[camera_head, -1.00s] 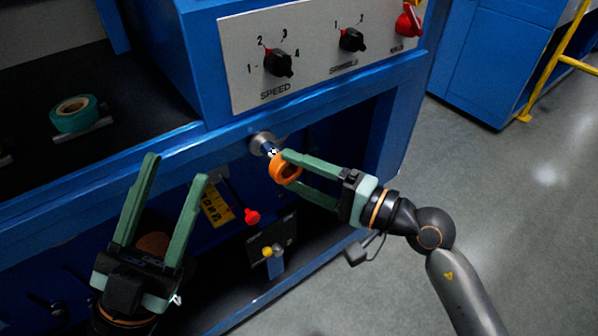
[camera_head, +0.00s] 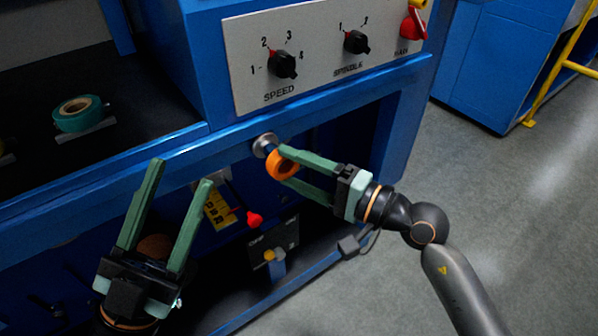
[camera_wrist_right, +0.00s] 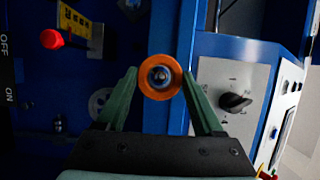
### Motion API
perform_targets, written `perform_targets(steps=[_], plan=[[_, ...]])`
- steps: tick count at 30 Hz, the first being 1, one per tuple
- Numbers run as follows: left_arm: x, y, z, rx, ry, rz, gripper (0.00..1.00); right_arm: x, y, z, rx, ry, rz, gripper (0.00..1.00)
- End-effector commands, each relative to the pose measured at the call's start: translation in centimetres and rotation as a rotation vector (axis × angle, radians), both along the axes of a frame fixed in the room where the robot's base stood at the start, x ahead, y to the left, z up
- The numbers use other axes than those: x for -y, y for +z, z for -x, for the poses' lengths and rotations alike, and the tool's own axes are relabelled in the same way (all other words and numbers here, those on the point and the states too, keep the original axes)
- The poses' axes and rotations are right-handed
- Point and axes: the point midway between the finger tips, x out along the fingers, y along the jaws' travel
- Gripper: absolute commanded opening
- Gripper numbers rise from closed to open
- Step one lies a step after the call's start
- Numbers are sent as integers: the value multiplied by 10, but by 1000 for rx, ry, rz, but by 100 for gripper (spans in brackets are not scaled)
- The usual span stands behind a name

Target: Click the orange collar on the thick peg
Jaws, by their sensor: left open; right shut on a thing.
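The orange collar (camera_head: 283,173) is a ring held between the fingers of my right gripper (camera_head: 284,164), at the front of the blue machine. The peg (camera_head: 269,149) juts from a round metal flange just up and left of the collar; its tip is hidden by the collar and finger. My left gripper (camera_head: 182,173) is open and empty at lower left.
A panel with black knobs (camera_head: 283,65) is above the peg. A red knob (camera_head: 254,219) and a yellow label (camera_head: 217,210) are below it. A teal and tan roll (camera_head: 79,113) lies on the left shelf. Open floor is at right.

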Motion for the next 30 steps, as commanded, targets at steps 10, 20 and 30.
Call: perform_targets(steps=[10, 20, 30], plan=[[0, -2, 0, 0, 1, 2, 50, -6, 1, -9, 1, 0, 0, 14], [-1, -2, -1, 1, 5, 8, 50, -7, 1, -9, 1, 0, 0, 14], [-1, -5, 0, 1, 5, 8, 50, -7, 0, -9, 3, 0, 1, 14]])
